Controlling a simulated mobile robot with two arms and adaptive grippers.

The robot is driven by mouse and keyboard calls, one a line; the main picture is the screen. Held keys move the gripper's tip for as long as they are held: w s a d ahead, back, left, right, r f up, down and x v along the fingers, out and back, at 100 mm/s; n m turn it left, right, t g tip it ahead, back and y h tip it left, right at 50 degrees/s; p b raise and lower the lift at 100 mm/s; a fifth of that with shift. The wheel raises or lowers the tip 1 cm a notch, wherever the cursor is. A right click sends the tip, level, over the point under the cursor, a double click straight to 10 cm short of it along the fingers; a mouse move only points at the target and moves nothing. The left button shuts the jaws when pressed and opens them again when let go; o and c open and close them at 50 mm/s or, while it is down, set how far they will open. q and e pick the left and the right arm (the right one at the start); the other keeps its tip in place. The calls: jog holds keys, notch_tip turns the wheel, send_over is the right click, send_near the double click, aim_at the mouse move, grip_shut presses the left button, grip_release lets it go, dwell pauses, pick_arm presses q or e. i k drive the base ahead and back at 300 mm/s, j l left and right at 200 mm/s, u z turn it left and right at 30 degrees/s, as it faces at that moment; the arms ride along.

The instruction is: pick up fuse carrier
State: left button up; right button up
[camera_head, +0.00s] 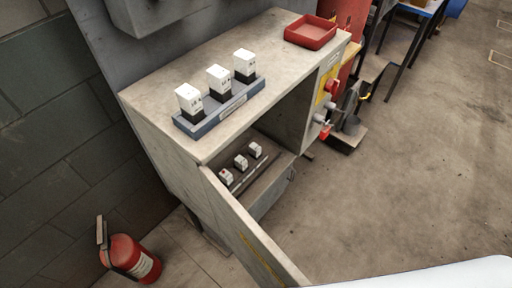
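Three upright blocks with white tops and dark bases, which look like fuse carriers, stand in a row in a blue-grey holder (183,125) on the cabinet top. They are the left block (188,99), the middle block (218,78) and the right block (244,63). Inside the open cabinet, three smaller-looking whitish pieces sit in a row: left (226,177), middle (241,162) and right (256,150). I cannot tell which piece the task means. Neither of my grippers is in view.
The cabinet (165,80) has its door (250,235) swung open toward me. An empty-looking red tray (310,32) sits at the top's far end. Red and grey fittings (325,120) stick out from the right side. A fire extinguisher (132,257) stands at lower left. Floor at right is mostly clear.

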aim_at(226, 178)
jog(key=k+l, duration=0.15)
jog(key=l, duration=0.25)
jog(key=k+l, duration=0.15)
jog(key=l, duration=0.3)
jog(key=k+l+z, duration=0.1)
jog(key=l, duration=0.3)
jog(key=k+l, duration=0.15)
jog(key=l, duration=0.3)
jog(key=k+l, duration=0.15)
jog(key=l, duration=0.25)
jog(key=k+l+z, duration=0.1)
jog(key=l, duration=0.35)
